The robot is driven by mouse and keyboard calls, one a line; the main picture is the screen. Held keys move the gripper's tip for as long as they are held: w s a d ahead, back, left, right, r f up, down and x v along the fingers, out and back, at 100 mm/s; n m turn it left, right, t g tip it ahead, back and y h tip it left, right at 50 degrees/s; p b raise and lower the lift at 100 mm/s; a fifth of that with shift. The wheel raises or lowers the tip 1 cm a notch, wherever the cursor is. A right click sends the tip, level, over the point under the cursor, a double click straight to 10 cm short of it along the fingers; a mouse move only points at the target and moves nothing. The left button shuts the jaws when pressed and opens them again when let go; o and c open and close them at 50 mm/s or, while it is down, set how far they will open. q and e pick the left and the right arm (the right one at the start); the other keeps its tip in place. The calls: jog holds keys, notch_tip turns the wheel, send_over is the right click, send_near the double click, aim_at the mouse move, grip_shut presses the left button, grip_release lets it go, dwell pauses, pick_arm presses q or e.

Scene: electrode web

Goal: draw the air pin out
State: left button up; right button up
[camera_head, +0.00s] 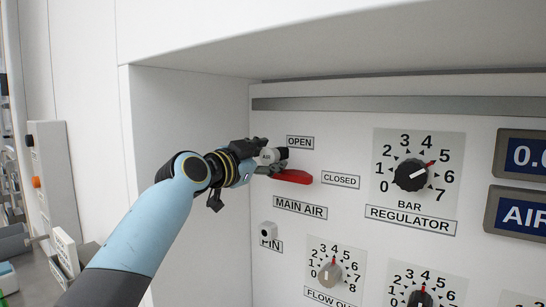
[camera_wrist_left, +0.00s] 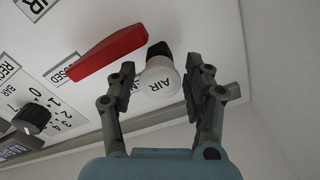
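The air pin (camera_wrist_left: 160,82) shows a white round head marked AIR, with a dark part behind it, at the main air valve. It also shows in the head view (camera_head: 266,157), partly hidden by my left gripper (camera_head: 268,150). In the left wrist view my left gripper (camera_wrist_left: 163,88) is open, one finger on each side of the white head, with a narrow gap to each. My right gripper is not in view.
The regulator knob (camera_head: 410,175), flow knob (camera_head: 330,273) and blue displays (camera_head: 525,157) are to the right. A white recess wall (camera_head: 190,115) stands left of the panel.

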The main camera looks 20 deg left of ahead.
aim_at(266, 157)
pick_arm(q)
grip_shut()
jog(key=shift+s+a, duration=0.2)
jog(key=shift+s, duration=0.4)
dwell(0.4)
jog(key=shift+p+v, duration=0.35)
jog(key=shift+v, duration=1.5)
